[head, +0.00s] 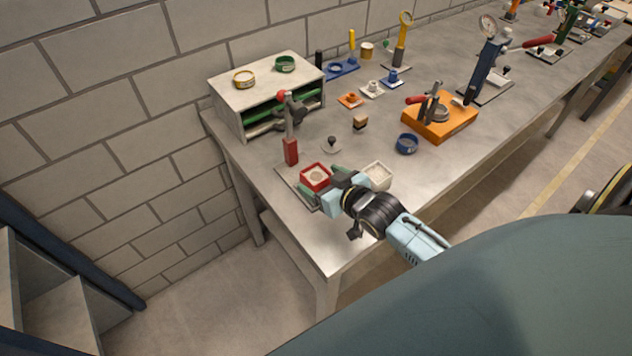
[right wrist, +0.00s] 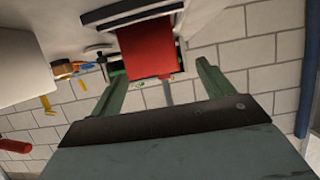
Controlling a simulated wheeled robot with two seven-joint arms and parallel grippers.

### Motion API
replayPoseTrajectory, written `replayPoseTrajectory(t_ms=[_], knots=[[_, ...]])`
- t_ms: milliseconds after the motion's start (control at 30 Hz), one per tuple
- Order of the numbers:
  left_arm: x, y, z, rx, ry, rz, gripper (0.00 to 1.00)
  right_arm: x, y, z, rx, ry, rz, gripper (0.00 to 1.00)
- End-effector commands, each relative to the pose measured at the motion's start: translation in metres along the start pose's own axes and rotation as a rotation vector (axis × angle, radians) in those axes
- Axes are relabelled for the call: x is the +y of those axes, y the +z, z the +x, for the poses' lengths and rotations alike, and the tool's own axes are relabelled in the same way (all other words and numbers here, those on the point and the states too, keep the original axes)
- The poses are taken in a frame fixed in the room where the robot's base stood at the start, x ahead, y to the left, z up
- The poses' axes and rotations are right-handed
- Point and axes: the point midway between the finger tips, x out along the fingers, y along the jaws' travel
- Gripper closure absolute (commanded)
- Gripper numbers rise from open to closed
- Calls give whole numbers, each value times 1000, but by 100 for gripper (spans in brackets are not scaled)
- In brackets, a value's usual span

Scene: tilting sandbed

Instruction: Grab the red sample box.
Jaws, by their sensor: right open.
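The red sample box (head: 316,177) is a small square open-topped box with pale material inside. It sits on a flat grey plate near the table's near left corner. My right gripper (head: 326,184) is open at the box's near side, its green fingers pointing toward it. In the right wrist view the red box (right wrist: 147,47) lies ahead between the spread fingers of the gripper (right wrist: 160,70). Gaps show on both sides, and the fingers are not closed on it. Whether the fingertips reach past its near side I cannot tell. My left gripper is not in view.
A white box (head: 378,174) stands close to the right of my gripper. A red upright block (head: 290,152) with a post rises behind the red box. A grey shelf unit (head: 236,98) stands farther back. A blue ring (head: 407,143) and an orange fixture (head: 456,125) lie right.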

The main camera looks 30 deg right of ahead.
Motion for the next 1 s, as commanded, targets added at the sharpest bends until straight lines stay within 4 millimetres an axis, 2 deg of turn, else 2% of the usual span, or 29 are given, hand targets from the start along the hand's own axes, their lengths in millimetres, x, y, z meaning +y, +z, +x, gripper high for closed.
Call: replayPoseTrajectory(t_ms=[167,500,833,1000], knots=[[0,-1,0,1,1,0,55,1,0,10,0,0,-1,20],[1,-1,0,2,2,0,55,6,2,51,-1,0,0,20],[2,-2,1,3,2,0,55,6,2,57,-1,0,-1,20],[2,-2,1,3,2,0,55,6,2,57,-1,0,-1,42]])
